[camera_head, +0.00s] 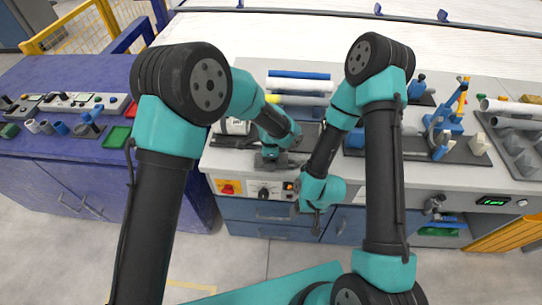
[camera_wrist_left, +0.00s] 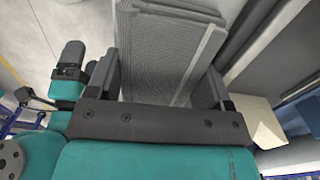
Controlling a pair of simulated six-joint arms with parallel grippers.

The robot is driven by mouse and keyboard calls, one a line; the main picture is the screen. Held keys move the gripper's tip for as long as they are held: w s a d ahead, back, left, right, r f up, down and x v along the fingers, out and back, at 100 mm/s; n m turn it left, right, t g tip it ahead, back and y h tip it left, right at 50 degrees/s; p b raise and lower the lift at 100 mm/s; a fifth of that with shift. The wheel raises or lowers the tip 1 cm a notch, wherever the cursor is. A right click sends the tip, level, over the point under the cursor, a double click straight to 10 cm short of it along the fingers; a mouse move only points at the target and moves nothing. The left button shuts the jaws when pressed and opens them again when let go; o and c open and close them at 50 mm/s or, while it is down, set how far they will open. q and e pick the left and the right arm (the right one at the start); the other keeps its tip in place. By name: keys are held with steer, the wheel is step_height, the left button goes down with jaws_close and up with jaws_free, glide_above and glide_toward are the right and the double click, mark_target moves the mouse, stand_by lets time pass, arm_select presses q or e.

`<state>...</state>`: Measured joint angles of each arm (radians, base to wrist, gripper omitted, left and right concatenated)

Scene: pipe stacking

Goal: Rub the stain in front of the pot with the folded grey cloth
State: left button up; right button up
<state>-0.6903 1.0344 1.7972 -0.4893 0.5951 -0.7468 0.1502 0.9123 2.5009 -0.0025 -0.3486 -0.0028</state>
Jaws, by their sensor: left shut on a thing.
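My left gripper (camera_head: 270,158) is low over the front part of the workbench, left of the middle. In the left wrist view its two fingers (camera_wrist_left: 158,82) are set wide around a flat grey thing (camera_wrist_left: 165,45) with a fine woven-looking pattern and a layered edge, and are shut on it. It looks like the folded grey cloth, though its far end is cut off by the frame. My right gripper (camera_head: 316,212) hangs near the front edge of the bench; its fingers are too small to read. I cannot make out a pot or a stain.
Behind my left gripper lie a blue pipe (camera_head: 300,75) and white pipes (camera_head: 300,86). Blue clamps (camera_head: 442,130) and a grey holder with pipes (camera_head: 515,124) stand at the right.

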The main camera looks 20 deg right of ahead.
mark_target(282, 158)
arm_select(q)
steer(key=shift+d+f, duration=0.1)
steer(key=shift+s+d, duration=0.35)
steer(key=shift+d, duration=0.45)
steer(key=shift+s+d, duration=0.3)
steer(key=shift+d, duration=0.5)
